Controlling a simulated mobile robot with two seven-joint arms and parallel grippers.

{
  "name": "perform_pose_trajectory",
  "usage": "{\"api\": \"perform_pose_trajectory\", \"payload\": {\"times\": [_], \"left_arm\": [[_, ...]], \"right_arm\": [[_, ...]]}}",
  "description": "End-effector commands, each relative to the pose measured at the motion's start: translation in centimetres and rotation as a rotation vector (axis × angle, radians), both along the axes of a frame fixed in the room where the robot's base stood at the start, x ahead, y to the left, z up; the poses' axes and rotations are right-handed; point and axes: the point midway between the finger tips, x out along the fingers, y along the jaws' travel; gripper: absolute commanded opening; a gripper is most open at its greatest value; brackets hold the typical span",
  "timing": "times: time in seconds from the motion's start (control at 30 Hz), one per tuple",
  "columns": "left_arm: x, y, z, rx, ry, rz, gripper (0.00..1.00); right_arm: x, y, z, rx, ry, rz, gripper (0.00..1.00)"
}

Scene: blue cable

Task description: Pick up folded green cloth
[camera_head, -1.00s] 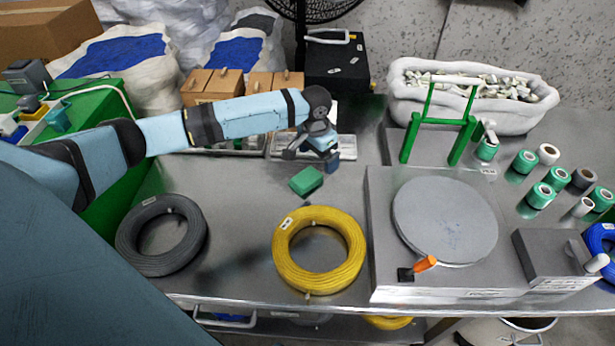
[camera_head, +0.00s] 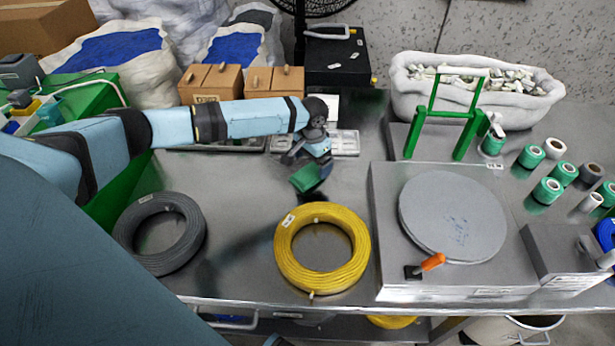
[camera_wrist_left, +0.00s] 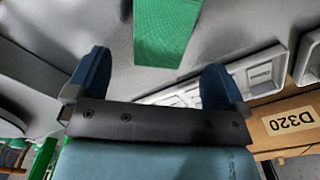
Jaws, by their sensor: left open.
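The folded green cloth (camera_head: 305,180) lies on the metal table, behind and slightly left of the yellow cable coil. It also shows in the left wrist view (camera_wrist_left: 166,30) as a green textured block at the top. My left gripper (camera_head: 318,172) is at the cloth in the head view and hides part of it. In the left wrist view my left gripper (camera_wrist_left: 155,72) is open, its two blue fingers wide apart. The cloth's near end shows in the gap, with room on both sides. I see no finger touching it. My right gripper is not in view.
The yellow cable coil (camera_head: 321,280) and a dark grey coil (camera_head: 160,262) lie in front. A grey turntable box (camera_head: 390,270) stands to the right. Trays (camera_head: 345,143) and cardboard boxes (camera_head: 211,84) are behind, and a green bin (camera_head: 122,192) is left. Table between the coils is clear.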

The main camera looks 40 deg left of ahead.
Motion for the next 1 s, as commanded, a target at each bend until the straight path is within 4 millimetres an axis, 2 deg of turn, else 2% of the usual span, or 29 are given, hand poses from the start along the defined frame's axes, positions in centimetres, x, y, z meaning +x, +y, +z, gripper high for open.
{"api": "perform_pose_trajectory", "payload": {"times": [0.23, 0.33, 0.5, 0.53, 0.7, 0.77, 0.83, 0.87, 1.0], "left_arm": [[-0.4, 0.2, -3.8, 0.001, 0.002, 0.000, 0.99], [-0.4, 0.2, -4.5, 0.001, 0.001, 0.000, 0.99], [-0.4, 0.2, -4.5, 0.001, 0.001, -0.001, 0.99], [-0.4, 0.2, -4.5, 0.001, 0.001, -0.001, 0.97], [-0.4, 0.2, -4.4, 0.001, 0.001, 0.000, 0.58], [-0.4, 0.2, -4.4, 0.001, 0.001, 0.000, 0.46], [-0.4, 0.2, -4.4, 0.001, 0.001, 0.000, 0.46], [-0.4, 0.2, -4.4, 0.001, 0.001, 0.000, 0.42], [-0.4, 0.2, -4.4, 0.001, 0.001, 0.000, 0.42]], "right_arm": [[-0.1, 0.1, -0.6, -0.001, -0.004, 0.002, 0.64], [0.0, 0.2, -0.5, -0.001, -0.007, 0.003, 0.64], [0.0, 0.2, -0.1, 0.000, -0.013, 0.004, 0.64], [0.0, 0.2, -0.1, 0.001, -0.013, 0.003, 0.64], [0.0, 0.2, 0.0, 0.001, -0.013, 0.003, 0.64], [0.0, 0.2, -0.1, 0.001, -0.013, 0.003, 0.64], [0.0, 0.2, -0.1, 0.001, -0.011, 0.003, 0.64], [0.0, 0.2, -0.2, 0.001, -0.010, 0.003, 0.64], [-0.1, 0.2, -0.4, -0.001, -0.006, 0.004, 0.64]]}}
